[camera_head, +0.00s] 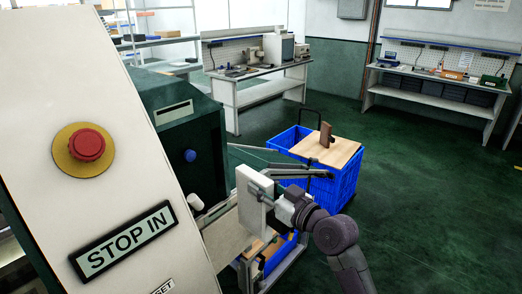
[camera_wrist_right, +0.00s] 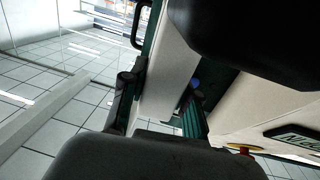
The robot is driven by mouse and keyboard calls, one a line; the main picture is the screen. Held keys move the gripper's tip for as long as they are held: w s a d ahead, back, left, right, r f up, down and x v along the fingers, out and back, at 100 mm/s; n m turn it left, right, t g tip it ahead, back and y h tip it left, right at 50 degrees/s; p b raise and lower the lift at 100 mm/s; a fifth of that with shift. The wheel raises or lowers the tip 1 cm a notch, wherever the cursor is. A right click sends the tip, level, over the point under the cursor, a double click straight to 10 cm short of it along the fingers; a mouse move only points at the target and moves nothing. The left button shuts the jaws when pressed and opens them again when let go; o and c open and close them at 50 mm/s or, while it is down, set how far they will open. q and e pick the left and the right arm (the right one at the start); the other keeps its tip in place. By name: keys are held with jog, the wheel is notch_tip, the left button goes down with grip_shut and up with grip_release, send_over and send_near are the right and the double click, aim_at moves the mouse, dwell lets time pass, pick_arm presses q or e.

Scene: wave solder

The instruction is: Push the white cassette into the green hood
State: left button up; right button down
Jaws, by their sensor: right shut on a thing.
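The white cassette (camera_head: 247,190) is a pale upright slab just right of the machine's slanted front panel. My right gripper (camera_head: 270,199) is at its right side, shut on it; my arm reaches in from the lower right. In the right wrist view, the cassette (camera_wrist_right: 167,70) shows as a pale slab between two dark blurred finger shapes, so the exact contact is hidden. The green hood (camera_head: 207,133) is dark green, with a slot and a blue knob, behind and left of the cassette. I cannot tell how far the cassette is inside. My left gripper is not in view.
The slanted machine panel (camera_head: 110,215) with a red stop button (camera_head: 87,145) fills the left. A blue crate (camera_head: 335,190) with a wooden board (camera_head: 335,153) stands behind my right gripper. Benches line the back wall. The green floor at right is clear.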

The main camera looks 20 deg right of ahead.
jog(key=shift+n+g+y, duration=0.5)
jog(key=shift+n+y, duration=0.1)
jog(key=shift+y, duration=0.2)
jog(key=r, duration=0.2)
jog(key=w+r, duration=0.1)
jog(key=r, duration=0.1)
jog(key=w+r, duration=0.1)
jog(key=r, duration=0.1)
jog(key=shift+w+d+r, duration=0.1)
jog(key=shift+w+r, duration=0.05)
jog(key=shift+r, duration=0.45)
jog(key=shift+d, duration=0.1)
send_near(223, 139)
jog(key=shift+s+a+r, duration=0.25)
jog(key=shift+a+r, duration=0.15)
jog(key=shift+a, duration=0.05)
jog(key=shift+s+a+r, duration=0.2)
jog(key=shift+a+r, duration=0.15)
jog(key=shift+a, duration=0.15)
jog(key=shift+b+x, duration=0.5)
jog(key=shift+x, duration=0.7)
jog(key=shift+b+x, duration=0.7)
jog(key=shift+x, duration=1.55)
